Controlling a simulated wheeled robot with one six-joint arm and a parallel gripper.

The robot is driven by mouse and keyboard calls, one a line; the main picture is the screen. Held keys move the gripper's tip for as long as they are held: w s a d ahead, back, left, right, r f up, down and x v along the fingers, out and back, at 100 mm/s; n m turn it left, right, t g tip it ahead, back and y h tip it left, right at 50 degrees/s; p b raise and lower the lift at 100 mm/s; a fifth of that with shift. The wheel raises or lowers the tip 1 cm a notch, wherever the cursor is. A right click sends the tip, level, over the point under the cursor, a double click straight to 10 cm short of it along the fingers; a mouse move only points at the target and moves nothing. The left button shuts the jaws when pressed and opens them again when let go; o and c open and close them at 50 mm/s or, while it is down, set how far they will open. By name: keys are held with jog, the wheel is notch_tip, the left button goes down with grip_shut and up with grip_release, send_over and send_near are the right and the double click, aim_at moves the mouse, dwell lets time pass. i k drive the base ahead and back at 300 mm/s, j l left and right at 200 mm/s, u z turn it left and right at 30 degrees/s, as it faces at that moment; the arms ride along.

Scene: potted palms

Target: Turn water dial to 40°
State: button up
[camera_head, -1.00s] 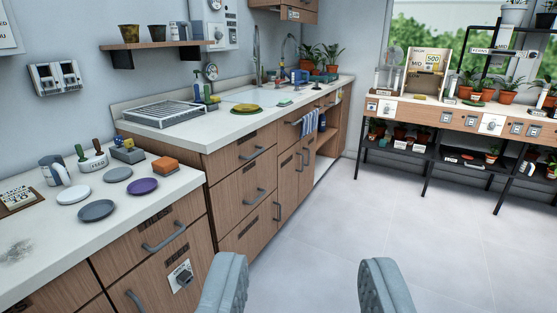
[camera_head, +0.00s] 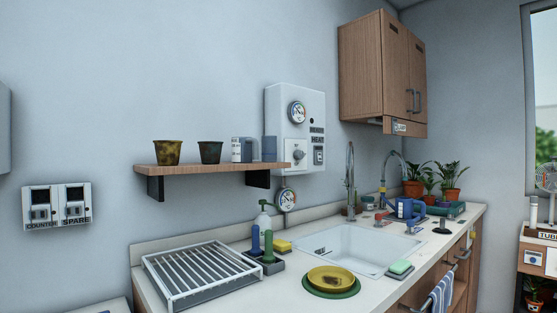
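A white box (camera_head: 277,100) hangs on the wall near the middle of the view, above the counter. It has a round gauge (camera_head: 297,112) at the top and a knob (camera_head: 298,153) on a pale plate below it. A small switch (camera_head: 319,155) sits to the knob's right, under dark labels that are hard to read; one seems to say HEAT. A second round gauge (camera_head: 285,199) is below the box. The needle readings and the knob's setting are too small to tell. My gripper is out of view.
A wooden shelf (camera_head: 210,169) with pots and mugs juts out left of the box. Below are a drying rack (camera_head: 203,273), soap bottles (camera_head: 265,235), a sink (camera_head: 360,247) and stacked plates (camera_head: 331,281). A wall cabinet (camera_head: 372,70) hangs at right.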

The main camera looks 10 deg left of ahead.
aim_at(298, 155)
jog(key=i+l+u, duration=0.25)
jog(key=i+l, duration=0.7)
